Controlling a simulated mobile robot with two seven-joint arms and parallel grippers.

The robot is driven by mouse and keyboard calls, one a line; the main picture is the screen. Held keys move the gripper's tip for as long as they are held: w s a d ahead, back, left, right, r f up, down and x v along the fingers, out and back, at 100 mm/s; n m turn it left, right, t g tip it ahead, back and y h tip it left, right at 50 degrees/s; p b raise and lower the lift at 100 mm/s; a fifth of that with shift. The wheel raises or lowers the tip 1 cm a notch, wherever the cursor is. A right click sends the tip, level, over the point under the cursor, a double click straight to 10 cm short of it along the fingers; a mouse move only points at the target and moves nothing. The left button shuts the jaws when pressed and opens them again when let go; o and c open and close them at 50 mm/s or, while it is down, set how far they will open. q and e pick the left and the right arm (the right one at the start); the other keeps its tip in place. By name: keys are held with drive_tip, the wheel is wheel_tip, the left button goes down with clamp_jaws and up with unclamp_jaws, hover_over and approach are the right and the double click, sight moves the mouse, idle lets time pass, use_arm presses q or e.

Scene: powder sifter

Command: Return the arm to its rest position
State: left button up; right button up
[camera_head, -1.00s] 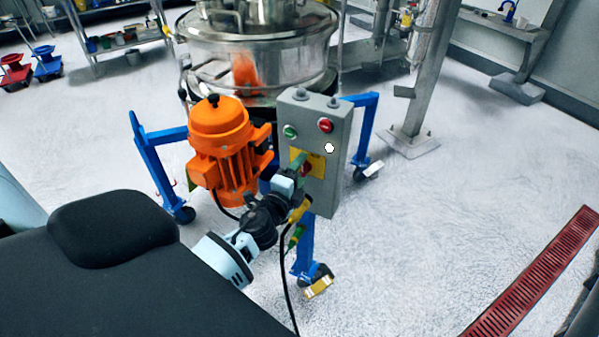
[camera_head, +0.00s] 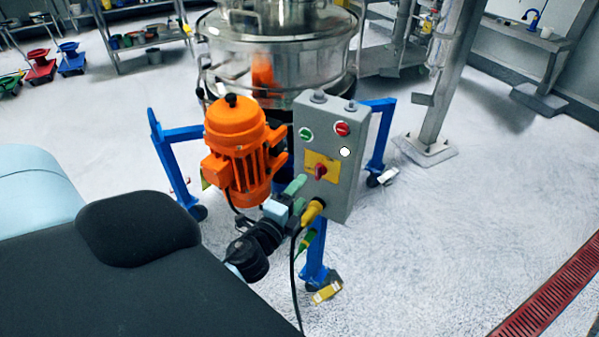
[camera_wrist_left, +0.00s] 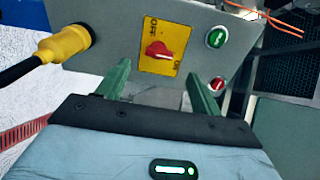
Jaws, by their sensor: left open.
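My left gripper (camera_head: 297,194) is in front of the lower part of the grey control box (camera_head: 340,186) on the powder sifter. In the left wrist view its two green fingers (camera_wrist_left: 159,82) are apart with nothing between them, below the red rotary switch. The red switch (camera_head: 320,172) sits on a yellow plate (camera_head: 312,160), and it also shows in the left wrist view (camera_wrist_left: 158,52). A green button (camera_head: 305,134) and a red button (camera_head: 342,129) are above it. My right gripper is not in view.
An orange motor (camera_head: 236,150) stands left of the box. A yellow plug (camera_head: 312,211) with a black cable hangs at the box's lower edge, close to my gripper. Blue legs (camera_head: 180,135) carry the sifter's steel drum (camera_head: 290,55). Open floor lies to the right, with a red drain grate (camera_head: 552,298).

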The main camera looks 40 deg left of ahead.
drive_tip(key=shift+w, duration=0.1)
use_arm(q)
drive_tip(key=s+d+f+n+g+h+p, duration=0.1)
drive_tip(key=s+d+f+n+g+p, duration=0.1)
drive_tip(key=s, duration=0.8)
drive_tip(key=s+d+f+n+g+h+p, duration=0.2)
drive_tip(key=s+d+f+n+g, duration=0.2)
drive_tip(key=s+d+f+n, duration=0.3)
drive_tip(key=s+d+f+n+g+h+p, duration=0.1)
drive_tip(key=s+d+f+n+g+p, duration=0.1)
drive_tip(key=s, duration=1.2)
wheel_tip(320, 180, down, 3)
drive_tip(key=d+n+g, duration=0.1)
drive_tip(key=d+n, duration=0.1)
drive_tip(key=n, duration=0.1)
drive_tip(key=shift+d+h, duration=0.35)
drive_tip(key=shift+h, duration=0.05)
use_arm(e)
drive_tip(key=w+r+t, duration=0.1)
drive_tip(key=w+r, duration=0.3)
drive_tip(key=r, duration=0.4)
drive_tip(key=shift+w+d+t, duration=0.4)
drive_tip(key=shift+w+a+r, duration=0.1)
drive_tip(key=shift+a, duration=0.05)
